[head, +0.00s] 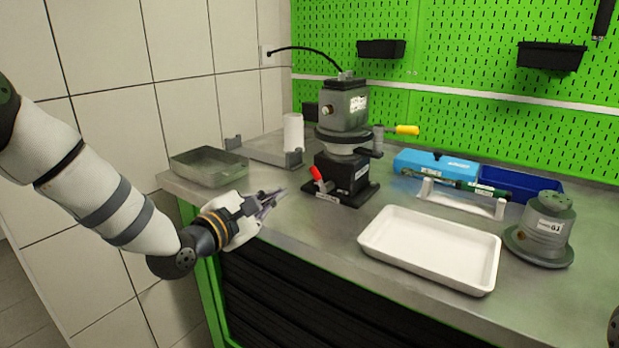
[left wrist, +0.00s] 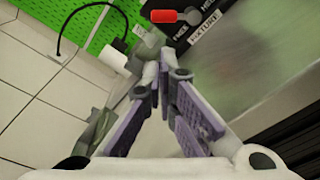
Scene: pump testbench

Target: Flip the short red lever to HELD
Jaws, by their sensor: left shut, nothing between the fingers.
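The short red lever (head: 317,174) sits on the left front of the black fixture block (head: 345,172) under the grey pump (head: 344,108). In the head view it is tilted up and to the left. In the left wrist view its red end (left wrist: 164,16) shows at the top, beside the black block with white lettering (left wrist: 203,28). I cannot read its position for certain. My left gripper (head: 279,195) is shut and empty, in front and to the left of the lever, apart from it. Its fingertips (left wrist: 165,70) meet below the lever in the left wrist view. My right gripper is not in view.
A white tray (head: 372,242) lies right of the fixture. A yellow handle (head: 406,130) sticks out right of the pump. A grey part (head: 545,232) stands far right. The bench front near the gripper is clear.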

